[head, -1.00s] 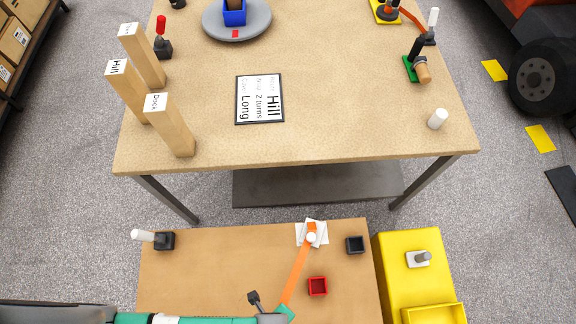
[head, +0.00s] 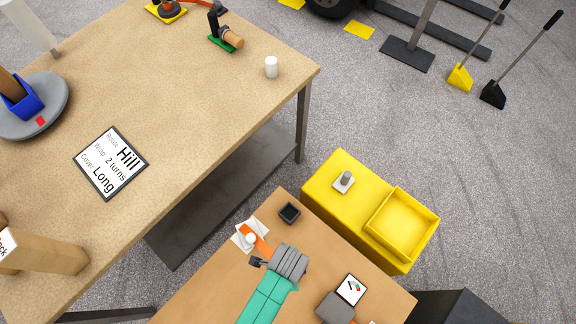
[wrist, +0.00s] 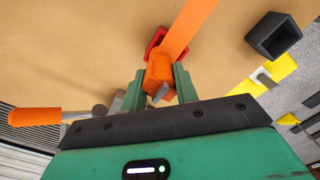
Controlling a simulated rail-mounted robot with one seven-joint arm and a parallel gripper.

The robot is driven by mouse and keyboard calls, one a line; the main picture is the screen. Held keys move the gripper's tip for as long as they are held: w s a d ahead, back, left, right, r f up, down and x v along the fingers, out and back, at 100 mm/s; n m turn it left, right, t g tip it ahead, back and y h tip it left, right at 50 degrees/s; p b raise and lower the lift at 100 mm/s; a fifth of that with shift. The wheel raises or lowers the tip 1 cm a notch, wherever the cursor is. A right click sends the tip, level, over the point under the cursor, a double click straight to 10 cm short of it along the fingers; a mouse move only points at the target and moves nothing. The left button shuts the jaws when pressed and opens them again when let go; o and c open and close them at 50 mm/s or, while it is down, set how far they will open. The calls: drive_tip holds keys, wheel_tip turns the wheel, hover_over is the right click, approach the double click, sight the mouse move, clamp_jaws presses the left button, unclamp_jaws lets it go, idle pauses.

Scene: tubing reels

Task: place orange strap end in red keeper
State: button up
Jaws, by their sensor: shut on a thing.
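The orange strap (head: 258,238) runs from a white peg base (head: 238,238) on the lower bench to my gripper (wrist: 160,88). In the wrist view, the green fingers are shut on the orange strap end (wrist: 157,70), a thick block. The strap band (wrist: 190,24) stretches away toward the top. The red keeper (wrist: 154,40), a small open box, lies just beyond the strap end and is partly covered by it. I cannot tell whether the strap end touches the keeper. In the head view my arm hides the keeper and fingertips.
A black open box (wrist: 272,36) sits right of the red keeper; the head view shows it too (head: 289,212). A yellow cabinet with a tray (head: 402,224) stands beside the bench. An orange handle (wrist: 34,116) lies left of my gripper. A sign (head: 111,163) lies on the big table.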

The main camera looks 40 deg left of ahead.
drive_tip(key=shift+w+a, duration=0.1)
drive_tip(key=shift+w, duration=0.05)
drive_tip(key=shift+w+a+f+b, duration=0.1)
drive_tip(key=shift+f+b, duration=0.25)
drive_tip(key=shift+f, duration=0.55)
drive_tip(key=shift+w+a+f+b, duration=0.1)
drive_tip(key=shift+f+b, duration=0.25)
drive_tip(key=shift+f, duration=0.5)
drive_tip(key=shift+f, duration=0.2)
drive_tip(key=o, duration=1)
drive_tip(key=shift+r, duration=0.15)
wheel_tip(320, 180, up, 12)
drive_tip(key=p, duration=0.3)
drive_tip(key=shift+p, duration=0.3)
